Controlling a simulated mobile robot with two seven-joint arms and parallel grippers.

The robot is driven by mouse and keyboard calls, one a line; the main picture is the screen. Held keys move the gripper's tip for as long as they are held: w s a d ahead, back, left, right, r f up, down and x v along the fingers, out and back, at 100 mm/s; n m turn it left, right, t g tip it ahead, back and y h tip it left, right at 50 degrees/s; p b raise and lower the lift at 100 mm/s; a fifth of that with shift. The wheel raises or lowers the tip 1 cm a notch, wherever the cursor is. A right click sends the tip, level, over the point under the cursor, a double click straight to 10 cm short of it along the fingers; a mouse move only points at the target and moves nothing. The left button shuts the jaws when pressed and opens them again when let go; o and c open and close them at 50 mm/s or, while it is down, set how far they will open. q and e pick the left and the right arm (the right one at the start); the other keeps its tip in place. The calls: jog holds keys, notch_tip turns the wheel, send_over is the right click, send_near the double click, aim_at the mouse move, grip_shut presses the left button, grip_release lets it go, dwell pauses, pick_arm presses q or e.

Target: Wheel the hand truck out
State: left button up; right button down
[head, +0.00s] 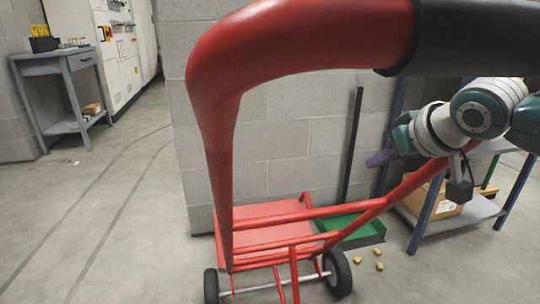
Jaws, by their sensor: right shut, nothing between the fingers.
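The red hand truck (221,170) stands close in front of me. Its thick red top bar crosses the upper part of the view, with a black grip (470,38) at the upper right. Its two black wheels (338,272) and red plate (262,220) are low on the floor. My right gripper (378,159) is at the right, below the black grip and apart from it, near the truck's right rail. It is shut and empty, pointing left. My left gripper is not in view.
A grey block wall (300,125) stands behind the truck. A green dustpan-like tray (358,232) and several small tan blocks (378,266) lie on the floor. A shelf with a cardboard box (430,198) is at right. A grey side table (62,62) is at left, with open floor before it.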

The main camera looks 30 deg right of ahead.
jog(key=f+b, duration=0.1)
jog(key=w+f+b, duration=0.2)
jog(key=f, duration=0.1)
jog(key=shift+f, duration=0.1)
jog(key=shift+w+f+b, duration=0.15)
jog(key=shift+f+b, duration=0.8)
jog(key=shift+f, duration=0.25)
jog(key=shift+w+f+b, duration=0.15)
jog(key=shift+f+b, duration=0.75)
jog(key=shift+f, duration=0.3)
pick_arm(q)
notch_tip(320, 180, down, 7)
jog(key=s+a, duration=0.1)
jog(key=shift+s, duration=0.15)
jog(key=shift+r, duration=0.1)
